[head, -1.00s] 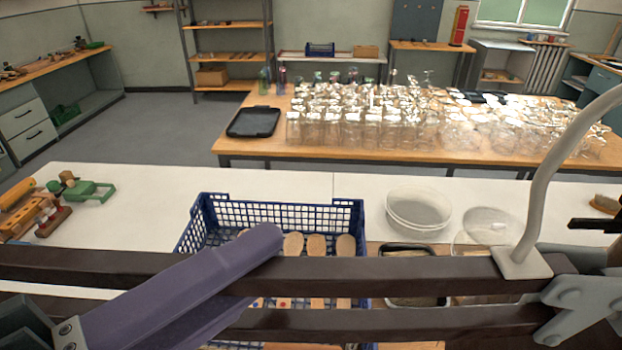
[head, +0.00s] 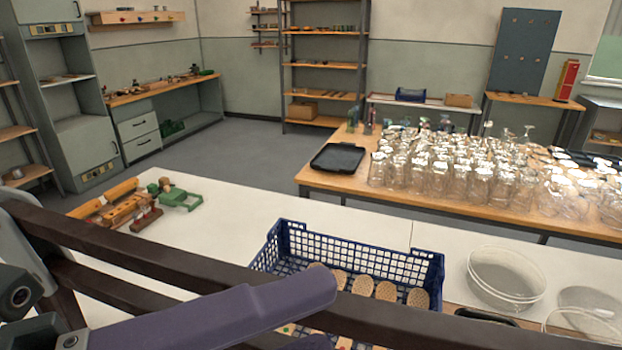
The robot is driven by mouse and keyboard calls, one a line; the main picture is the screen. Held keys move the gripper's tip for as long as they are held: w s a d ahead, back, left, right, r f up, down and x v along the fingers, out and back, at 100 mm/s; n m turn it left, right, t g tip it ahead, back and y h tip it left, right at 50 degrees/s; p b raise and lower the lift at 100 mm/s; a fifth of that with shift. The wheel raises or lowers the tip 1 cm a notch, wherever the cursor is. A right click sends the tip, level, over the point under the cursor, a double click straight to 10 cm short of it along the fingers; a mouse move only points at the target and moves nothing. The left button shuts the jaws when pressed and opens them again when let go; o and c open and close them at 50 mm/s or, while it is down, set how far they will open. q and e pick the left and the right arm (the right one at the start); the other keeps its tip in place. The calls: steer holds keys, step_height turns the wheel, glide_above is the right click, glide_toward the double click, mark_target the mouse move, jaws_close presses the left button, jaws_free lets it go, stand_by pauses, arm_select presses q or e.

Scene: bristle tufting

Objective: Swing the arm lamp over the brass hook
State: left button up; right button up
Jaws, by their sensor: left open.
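The upper finger passes in front of a dark brown rail (head: 150,258). Neither the arm lamp nor the brass hook can be made out now. My right gripper is not in view.
A blue crate (head: 425,262) holding wooden brush blanks (head: 385,291) sits behind the rail. Round clear tubs (head: 503,277) stand to its right. Wooden and green tools (head: 125,208) lie at left. The white bench (head: 240,220) is bare between tools and crate.

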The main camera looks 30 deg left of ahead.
arm_select(q)
steer(key=p+v, duration=0.1)
steer(key=v, duration=0.5)
steer(key=shift+s+a, duration=0.15)
steer(key=shift+s, duration=0.05)
stand_by(0.4)
